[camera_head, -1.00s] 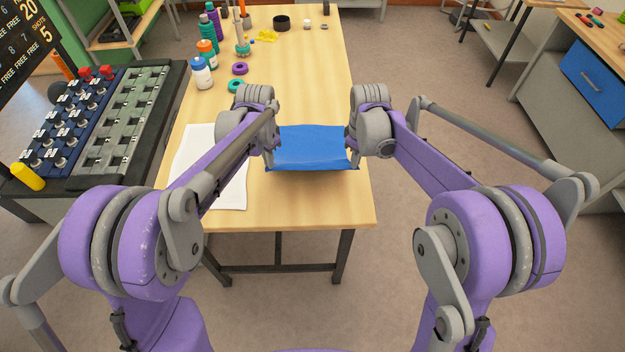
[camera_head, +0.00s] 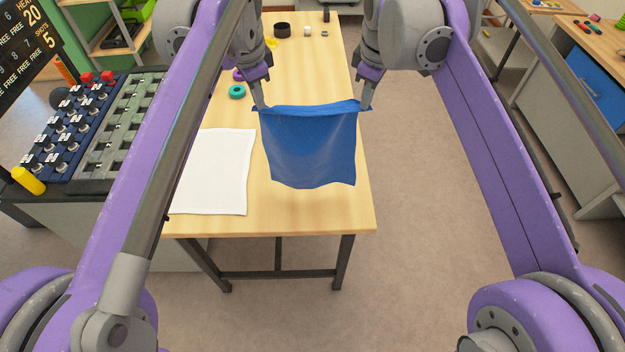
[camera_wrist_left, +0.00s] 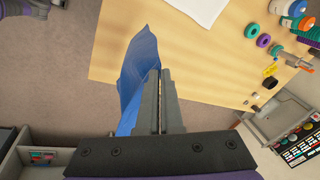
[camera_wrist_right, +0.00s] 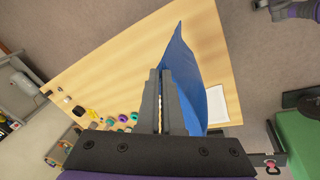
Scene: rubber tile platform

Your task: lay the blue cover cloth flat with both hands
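The blue cover cloth (camera_head: 310,150) hangs from both grippers above the wooden table, its top edge stretched between them and its lower part draping down. It also shows in the left wrist view (camera_wrist_left: 137,75) and the right wrist view (camera_wrist_right: 207,85). My left gripper (camera_head: 262,106) is shut on the cloth's top left corner. My right gripper (camera_head: 364,106) is shut on its top right corner. Whether the lower edge touches the table cannot be told.
A white cloth (camera_head: 213,172) lies flat on the table (camera_head: 310,212) left of the blue cloth. A teal ring (camera_head: 237,92) lies behind it. A black ring (camera_head: 282,30) and small items stand at the far end. A dark rack of knobs (camera_head: 75,130) stands to the left.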

